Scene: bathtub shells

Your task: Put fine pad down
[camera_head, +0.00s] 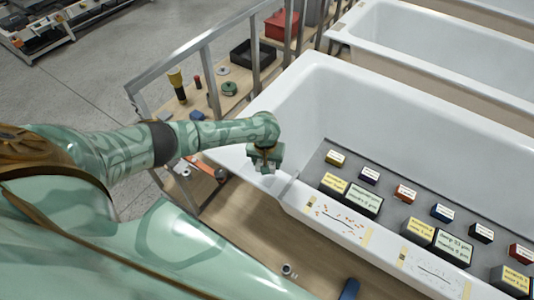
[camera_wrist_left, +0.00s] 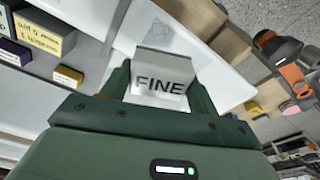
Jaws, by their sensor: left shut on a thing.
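My left gripper (camera_head: 265,160) is over the near left corner of the front white bathtub shell (camera_head: 300,95). In the left wrist view, the left gripper (camera_wrist_left: 160,92) is shut on the fine pad (camera_wrist_left: 164,66), a pale block marked "FINE" between its two green fingers. The pad is hard to make out in the head view, where the gripper covers it. Whether it touches any surface, I cannot tell. My right gripper is in neither view.
Metal rails (camera_head: 213,90) stand left of the tub. An orange-and-grey tool (camera_head: 205,168) lies on the wooden bench near my arm.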

